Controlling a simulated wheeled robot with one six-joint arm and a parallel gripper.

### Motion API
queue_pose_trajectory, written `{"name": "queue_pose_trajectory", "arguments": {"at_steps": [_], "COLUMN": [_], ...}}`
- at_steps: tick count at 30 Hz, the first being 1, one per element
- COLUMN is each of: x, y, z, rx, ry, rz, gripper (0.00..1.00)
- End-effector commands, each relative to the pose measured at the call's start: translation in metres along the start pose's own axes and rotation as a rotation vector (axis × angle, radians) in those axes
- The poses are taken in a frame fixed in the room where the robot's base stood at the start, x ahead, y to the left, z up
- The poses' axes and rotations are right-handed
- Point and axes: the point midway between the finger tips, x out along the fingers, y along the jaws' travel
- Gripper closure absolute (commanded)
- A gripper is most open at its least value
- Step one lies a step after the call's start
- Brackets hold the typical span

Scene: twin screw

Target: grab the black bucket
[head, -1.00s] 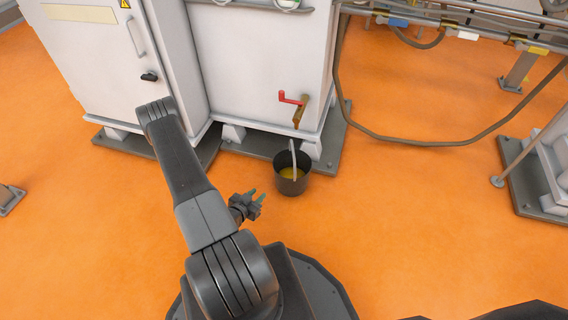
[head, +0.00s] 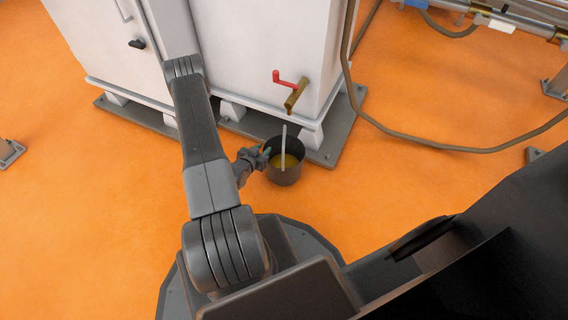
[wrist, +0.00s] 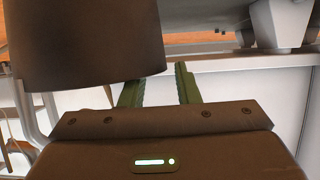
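The black bucket (head: 285,175) stands upright on the orange floor, with yellowish liquid in it and a pale strip hanging into it from above. My gripper (head: 265,153) is at the left side of its rim in the head view. In the wrist view the bucket (wrist: 85,45) fills the upper left as a large dark shape. It hides the end of the left green finger. The fingers (wrist: 160,80) are spread with a gap between them, so the gripper is open. I cannot tell whether the bucket's wall lies between them.
A white cabinet (head: 255,55) on a grey base plate (head: 335,140) stands just behind the bucket. A brass spout with a red handle (head: 286,80) juts out above the bucket. A hose (head: 430,145) loops to the right.

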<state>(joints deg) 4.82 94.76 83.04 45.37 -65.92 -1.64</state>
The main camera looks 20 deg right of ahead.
Motion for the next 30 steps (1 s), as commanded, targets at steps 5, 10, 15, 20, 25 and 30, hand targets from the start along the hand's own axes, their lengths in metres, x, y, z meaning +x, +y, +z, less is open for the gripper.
{"name": "queue_pose_trajectory", "arguments": {"at_steps": [5,10,15,20,25,30], "x": [0.020,0.019,0.019,0.019,0.019,0.018], "y": [0.000,0.000,0.000,0.000,0.001,0.001], "z": [0.001,0.000,0.000,0.001,0.002,0.003], "rx": [0.001,-0.001,-0.001,-0.001,-0.002,-0.003], "ry": [0.001,0.000,0.000,-0.001,-0.003,-0.005], "rz": [0.000,-0.001,-0.001,-0.001,0.000,0.001], "gripper": [0.71,0.71,1.00,1.00,1.00,1.00]}}
